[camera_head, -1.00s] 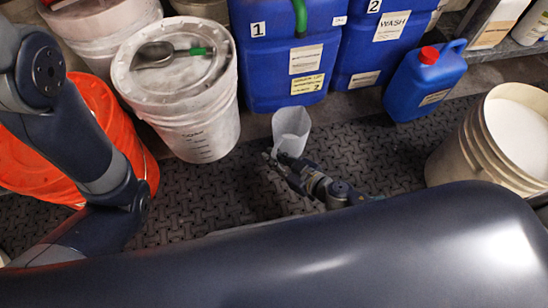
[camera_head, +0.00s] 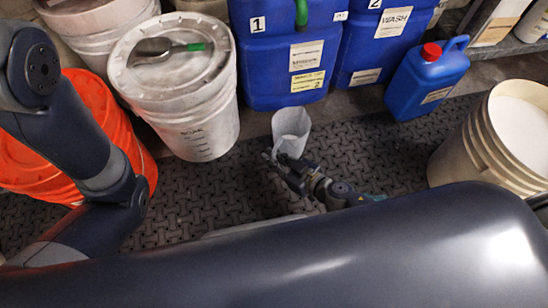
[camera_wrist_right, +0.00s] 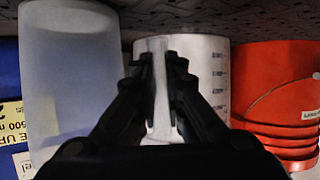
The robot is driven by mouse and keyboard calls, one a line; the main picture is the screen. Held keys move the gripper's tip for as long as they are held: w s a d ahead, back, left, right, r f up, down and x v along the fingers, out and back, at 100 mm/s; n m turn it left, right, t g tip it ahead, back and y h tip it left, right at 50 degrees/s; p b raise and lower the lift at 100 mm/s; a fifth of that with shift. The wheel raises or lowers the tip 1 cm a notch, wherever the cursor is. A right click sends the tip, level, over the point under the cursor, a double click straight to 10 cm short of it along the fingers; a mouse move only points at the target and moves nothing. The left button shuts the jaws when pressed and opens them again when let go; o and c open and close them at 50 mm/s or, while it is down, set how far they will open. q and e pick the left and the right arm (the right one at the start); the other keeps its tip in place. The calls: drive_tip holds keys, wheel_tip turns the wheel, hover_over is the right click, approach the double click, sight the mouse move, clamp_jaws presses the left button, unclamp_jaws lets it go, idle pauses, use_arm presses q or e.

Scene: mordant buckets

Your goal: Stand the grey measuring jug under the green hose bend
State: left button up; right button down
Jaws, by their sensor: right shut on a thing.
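The grey measuring jug (camera_head: 291,131) is translucent and looks upright, in front of the blue container marked 1. My right gripper (camera_head: 276,163) is at the jug's near lower side, shut on it. In the right wrist view the jug (camera_wrist_right: 70,75) fills the left side, and the fingers (camera_wrist_right: 160,65) are closed on a pale strip, seemingly its handle. I cannot tell whether the jug touches the floor. The green hose bend (camera_head: 302,12) shows at the top edge, beyond the jug, against container 1; its upper part is cut off. My left gripper is out of view.
Blue containers 1 (camera_head: 262,75) and 2 (camera_head: 372,50) stand behind. A lidded white bucket (camera_head: 205,135) is left of the jug, with an orange bucket (camera_head: 110,120) further left. A blue canister (camera_head: 425,85) and cream bucket (camera_head: 465,150) stand right. The dark mat (camera_head: 375,150) is clear between.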

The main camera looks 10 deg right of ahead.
drive_tip(key=shift+f, duration=0.3)
drive_tip(key=c, duration=1.6)
unclamp_jaws()
drive_tip(key=shift+r, duration=0.1)
drive_tip(key=v, duration=1.2)
drive_tip(key=shift+a, duration=0.1)
